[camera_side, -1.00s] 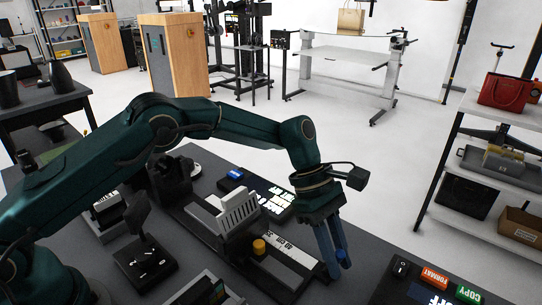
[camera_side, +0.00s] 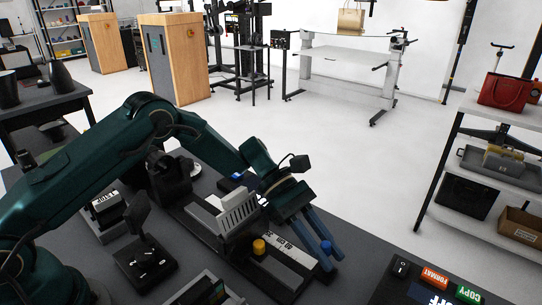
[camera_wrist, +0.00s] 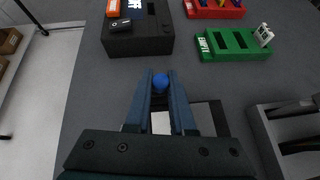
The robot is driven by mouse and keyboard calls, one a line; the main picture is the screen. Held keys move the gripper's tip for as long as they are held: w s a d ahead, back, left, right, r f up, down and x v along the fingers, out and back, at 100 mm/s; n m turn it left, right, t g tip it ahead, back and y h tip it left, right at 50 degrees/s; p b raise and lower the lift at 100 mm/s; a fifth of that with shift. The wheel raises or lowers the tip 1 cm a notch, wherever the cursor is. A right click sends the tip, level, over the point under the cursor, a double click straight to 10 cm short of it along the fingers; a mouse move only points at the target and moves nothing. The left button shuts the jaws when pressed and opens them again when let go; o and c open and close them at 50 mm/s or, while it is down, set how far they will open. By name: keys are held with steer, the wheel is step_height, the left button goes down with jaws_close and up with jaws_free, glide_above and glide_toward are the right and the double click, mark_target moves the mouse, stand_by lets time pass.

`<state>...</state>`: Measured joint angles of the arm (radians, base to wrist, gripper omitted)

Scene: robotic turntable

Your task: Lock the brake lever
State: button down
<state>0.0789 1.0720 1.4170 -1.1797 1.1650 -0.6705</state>
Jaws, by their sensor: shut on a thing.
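The blue ball knob (camera_side: 326,247), which I take to be the brake lever's end, is at the right end of the long dark rail unit (camera_side: 282,270). My gripper (camera_side: 331,251) has its blue fingers shut on this knob. They reach down to it at a slant from the upper left. In the wrist view the blue knob (camera_wrist: 160,82) sits between my fingertips (camera_wrist: 160,84). The shaft below the knob is mostly hidden by the fingers.
A white slotted block (camera_side: 238,214) and a yellow knob (camera_side: 259,246) are on the unit left of my gripper. A black box with FORMAT (camera_side: 434,278) and COPY (camera_side: 467,293) labels is at the front right. In the wrist view, green (camera_wrist: 232,45) and red (camera_wrist: 212,9) trays lie beyond.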

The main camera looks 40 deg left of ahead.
mark_target(322, 244)
stand_by(0.3)
steer(key=c, duration=0.8)
jaws_free()
steer(key=shift+o, duration=0.2)
steer(key=shift+v, duration=2.6)
